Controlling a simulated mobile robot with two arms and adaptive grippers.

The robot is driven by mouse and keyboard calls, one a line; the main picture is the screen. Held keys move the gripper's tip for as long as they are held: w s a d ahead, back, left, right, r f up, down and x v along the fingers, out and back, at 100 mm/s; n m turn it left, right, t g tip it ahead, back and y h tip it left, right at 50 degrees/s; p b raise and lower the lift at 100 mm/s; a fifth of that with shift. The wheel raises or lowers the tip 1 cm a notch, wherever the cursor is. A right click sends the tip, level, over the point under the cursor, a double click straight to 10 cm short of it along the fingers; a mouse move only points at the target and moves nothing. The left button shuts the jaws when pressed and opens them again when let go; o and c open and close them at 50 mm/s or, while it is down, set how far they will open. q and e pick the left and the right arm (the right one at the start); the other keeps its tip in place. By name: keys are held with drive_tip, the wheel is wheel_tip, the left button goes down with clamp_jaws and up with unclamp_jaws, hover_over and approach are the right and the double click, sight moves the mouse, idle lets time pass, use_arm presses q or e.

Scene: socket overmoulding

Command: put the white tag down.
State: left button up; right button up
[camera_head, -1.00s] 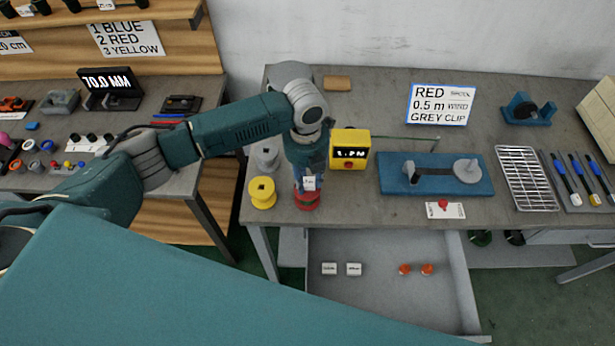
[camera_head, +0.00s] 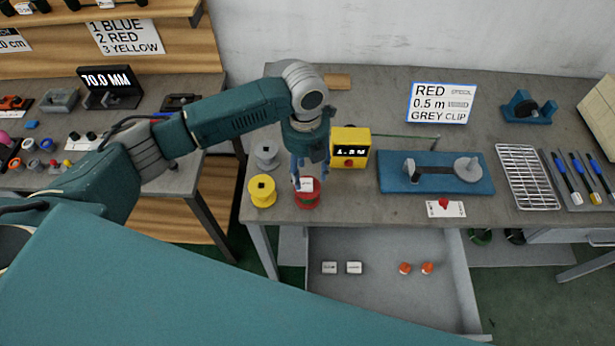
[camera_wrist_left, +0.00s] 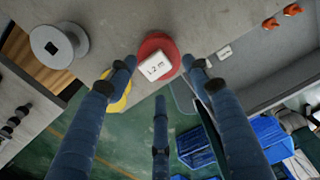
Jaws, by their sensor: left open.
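The white tag (camera_head: 304,184) lies on top of the red spool (camera_head: 309,200) near the front edge of the right-hand table. In the left wrist view the tag (camera_wrist_left: 153,67) reads "1.2 m" and rests tilted in the picture on the red spool (camera_wrist_left: 166,45). My left gripper (camera_head: 309,177) is open just above the red spool. In the left wrist view its blue fingers (camera_wrist_left: 163,68) are spread apart, with the tag between and beyond them; I see no finger closed on it. My right gripper is not in view.
A yellow spool (camera_head: 262,191) and a grey spool (camera_head: 267,154) stand left of the red one. A yellow meter (camera_head: 350,148) stands behind right. A blue fixture (camera_head: 436,186) is farther right. The open drawer (camera_head: 385,300) below holds small white and orange pieces.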

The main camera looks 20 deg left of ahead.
sight(307, 184)
use_arm(q)
wheel_tip(307, 184, up, 10)
drive_tip(key=b, duration=0.1)
drive_tip(key=shift+f+b, duration=0.25)
drive_tip(key=shift+b, duration=0.05)
